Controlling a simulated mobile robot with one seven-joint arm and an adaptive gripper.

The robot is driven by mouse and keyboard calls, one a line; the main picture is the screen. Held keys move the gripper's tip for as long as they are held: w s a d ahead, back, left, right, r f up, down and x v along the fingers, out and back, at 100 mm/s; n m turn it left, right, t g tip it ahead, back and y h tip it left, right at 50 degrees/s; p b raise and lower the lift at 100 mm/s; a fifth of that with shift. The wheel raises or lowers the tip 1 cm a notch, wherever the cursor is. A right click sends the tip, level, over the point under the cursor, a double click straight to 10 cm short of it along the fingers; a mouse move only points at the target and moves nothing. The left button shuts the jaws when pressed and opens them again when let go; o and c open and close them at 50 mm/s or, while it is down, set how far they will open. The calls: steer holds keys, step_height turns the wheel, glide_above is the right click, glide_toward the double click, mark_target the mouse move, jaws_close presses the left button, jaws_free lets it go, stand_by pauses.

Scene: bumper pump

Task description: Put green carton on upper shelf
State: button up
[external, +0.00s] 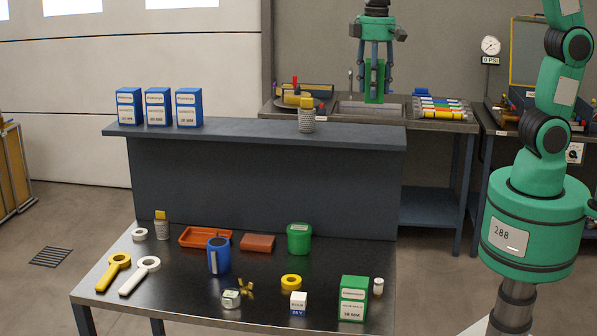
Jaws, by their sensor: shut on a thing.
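My gripper (376,88) hangs down from the top edge of the external view, at the back right above the upper shelf (245,131). Its fingers are shut on an upright green carton (374,76), which shows narrow between them. The carton appears above the shelf's back edge, against the rear bench; I cannot tell its exact depth. Another green carton (353,299), with a white label, stands on the front right of the steel table. The shelf is a long dark grey board.
Three blue cartons (158,107) stand at the shelf's left. A grey perforated cup (307,121) with a yellow top stands right of centre. The shelf between them is bare. The steel table (190,310) below holds a blue mug (218,257), a green tub (299,239) and several small parts.

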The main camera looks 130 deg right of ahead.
steer(key=s+p, duration=0.5)
steer(key=s, duration=0.4)
steer(key=f, duration=0.5)
steer(key=shift+s+d+f+b, duration=0.2)
steer(key=shift+s+d+b, duration=0.05)
steer(key=shift+s+b, duration=0.1)
steer(key=shift+w, duration=0.15)
steer(key=shift+d, duration=0.1)
steer(key=w+d, duration=0.3)
steer(key=w, duration=0.1)
steer(key=w+d+f+p, duration=0.1)
steer(key=w+d, duration=0.2)
steer(key=w, duration=0.1)
steer(key=w+d+p, duration=0.1)
steer(key=w+d, duration=0.2)
steer(key=w, duration=0.2)
steer(key=shift+d+f, duration=0.25)
steer(key=shift+s, duration=0.1)
steer(key=shift+f+p, duration=0.3)
steer(key=shift+f, duration=1.45)
